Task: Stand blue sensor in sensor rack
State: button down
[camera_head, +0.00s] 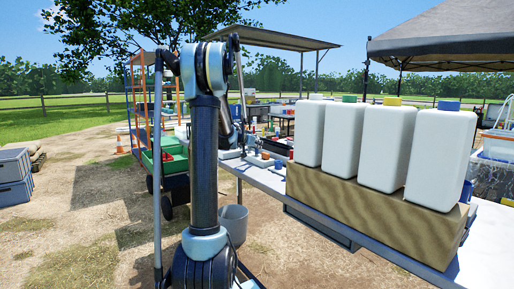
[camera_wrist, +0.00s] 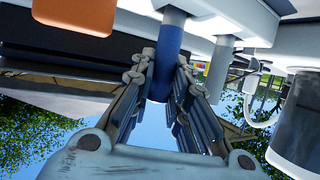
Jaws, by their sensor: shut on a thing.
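In the wrist view, which looks upside down, the blue sensor (camera_wrist: 165,62) is an upright blue cylinder with a grey end part. It sits between the two fingers of my gripper (camera_wrist: 161,72), which are shut on it. Its grey end reaches toward pale flat surfaces at the top of the picture. I cannot tell whether it touches them. A similar grey rod (camera_wrist: 218,66) stands apart to the right. The sensor rack cannot be made out for certain; pale parts around the rod may belong to it. In the head view my arm hides the gripper and sensor.
An orange block (camera_wrist: 75,14) and a dark grey cylinder (camera_wrist: 299,122) flank the gripper in the wrist view. In the head view, several white jugs (camera_head: 382,142) stand on a tan block (camera_head: 370,213) on the long table (camera_head: 490,255). A grey bucket (camera_head: 233,222) stands below.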

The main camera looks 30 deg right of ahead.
jog(key=c, duration=1.5)
grip_release()
jog(key=shift+c, duration=0.2)
jog(key=v, duration=1.2)
jog(key=s+a+f+n+y, duration=0.25)
jog(key=s+a, duration=0.55)
jog(key=a, duration=0.4)
jog(key=s+a+f+n+g+y, duration=0.1)
jog(key=s+a+f+n+y, duration=0.2)
jog(key=s+a+f, duration=0.4)
jog(key=s+a+f+n+g+y, duration=0.1)
jog(key=s+a+f+n+y, duration=0.2)
jog(key=s+a, duration=0.9)
jog(key=s+a+f+n+g+y, duration=0.1)
jog(key=s+a+f+n+y, duration=0.2)
jog(key=s+a+f, duration=0.7)
jog(key=shift+a+f+n+g, duration=0.3)
jog(key=shift+f+n+g, duration=0.1)
jog(key=shift+n, duration=0.25)
jog(key=shift+s+y, duration=0.15)
jog(key=shift+y, duration=0.1)
